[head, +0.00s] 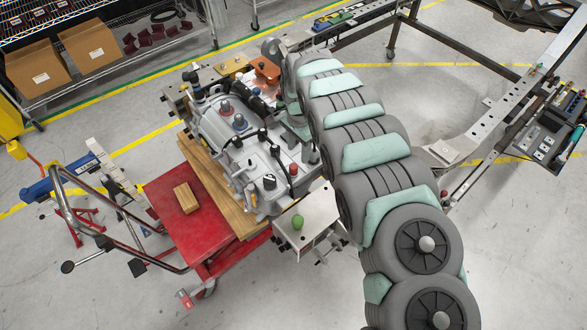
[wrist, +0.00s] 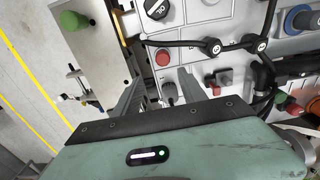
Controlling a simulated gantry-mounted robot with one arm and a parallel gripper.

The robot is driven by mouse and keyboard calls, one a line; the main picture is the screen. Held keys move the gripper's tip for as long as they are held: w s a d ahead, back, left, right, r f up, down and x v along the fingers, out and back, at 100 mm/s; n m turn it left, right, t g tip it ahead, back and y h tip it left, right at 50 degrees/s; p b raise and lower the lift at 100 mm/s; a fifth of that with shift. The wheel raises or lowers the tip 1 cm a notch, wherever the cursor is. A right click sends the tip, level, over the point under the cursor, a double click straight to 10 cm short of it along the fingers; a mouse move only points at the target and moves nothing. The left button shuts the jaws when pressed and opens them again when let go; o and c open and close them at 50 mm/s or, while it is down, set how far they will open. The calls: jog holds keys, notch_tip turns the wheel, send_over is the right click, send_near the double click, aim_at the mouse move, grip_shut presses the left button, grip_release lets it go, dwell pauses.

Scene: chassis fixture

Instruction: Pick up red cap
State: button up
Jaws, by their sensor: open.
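The red cap (head: 293,168) sits on the near right side of the grey metal housing. In the wrist view the red cap (wrist: 162,57) appears from above as a small round top, just beyond the fingertips. My gripper (wrist: 160,82) is open and empty, its two dark fingers apart, pointing toward the housing with the cap roughly in line with the gap. In the head view my arm hides most of the gripper.
A black oil cap (wrist: 157,8) and black hoses (wrist: 210,46) are close to the red cap. A white plate with a green knob (head: 297,221) stands beside the housing. A red cart (head: 170,215) holds a wooden block (head: 186,198). Another red part (wrist: 294,108) shows at right.

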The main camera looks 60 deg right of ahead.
aim_at(295, 165)
notch_tip(295, 165, down, 4)
jog(key=shift+a+r, duration=0.1)
jog(key=shift+w+f, duration=0.2)
jog(key=shift+f, duration=0.15)
jog(key=f, duration=0.2)
jog(key=f+b, duration=0.1)
jog(key=f, duration=0.1)
jog(key=shift+w+a, duration=0.15)
jog(key=shift+w, duration=0.25)
jog(key=shift+s+f, duration=0.1)
jog(key=shift+f, duration=0.15)
jog(key=shift+c, duration=0.2)
grip_shut()
